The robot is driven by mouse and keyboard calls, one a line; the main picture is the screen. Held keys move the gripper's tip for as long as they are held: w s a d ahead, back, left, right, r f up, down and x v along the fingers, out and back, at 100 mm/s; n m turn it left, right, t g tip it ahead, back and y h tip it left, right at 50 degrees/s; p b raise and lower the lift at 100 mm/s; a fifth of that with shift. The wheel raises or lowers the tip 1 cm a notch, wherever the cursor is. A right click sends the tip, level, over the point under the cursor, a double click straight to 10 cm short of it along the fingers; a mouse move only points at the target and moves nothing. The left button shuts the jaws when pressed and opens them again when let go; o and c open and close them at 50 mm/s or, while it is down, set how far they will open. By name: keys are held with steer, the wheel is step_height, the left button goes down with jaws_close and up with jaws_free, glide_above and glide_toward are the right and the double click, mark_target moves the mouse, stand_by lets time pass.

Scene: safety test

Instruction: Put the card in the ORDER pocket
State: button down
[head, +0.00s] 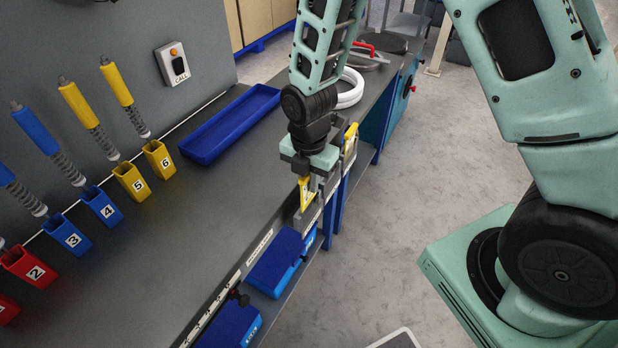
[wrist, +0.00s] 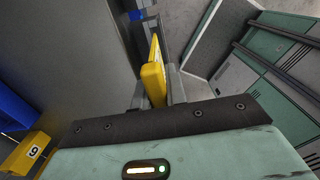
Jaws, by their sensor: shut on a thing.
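My gripper (head: 312,190) points down over the front edge of the grey bench. It is shut on a yellow card (head: 305,193), which shows just below the jaws. In the wrist view the yellow card (wrist: 153,84) stands on edge between the grey fingers. Pale grey pockets (head: 309,217) sit at the bench edge below and beside the gripper. I cannot read an ORDER label on any of them, and my gripper hides part of them. I cannot tell whether the card's lower end is inside a pocket.
Another yellow piece (head: 350,140) stands just behind my gripper at the edge. A blue tray (head: 230,124) and numbered holders (head: 131,182) with handled tools line the wall side. White rings (head: 350,91) lie behind. The bench middle is clear.

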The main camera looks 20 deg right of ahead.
steer(key=shift+f+b, duration=1.5)
steer(key=shift+f, duration=0.95)
steer(key=c, duration=1.3)
jaws_free()
steer(key=shift+c, duration=0.2)
steer(key=shift+r, duration=0.1)
step_height(320, 180, up, 17)
steer(key=shift+r+p, duration=0.1)
steer(key=shift+p, duration=0.45)
step_height(320, 180, up, 7)
steer(key=p, duration=0.8)
glide_above(309, 202)
steer(key=shift+w, duration=0.2)
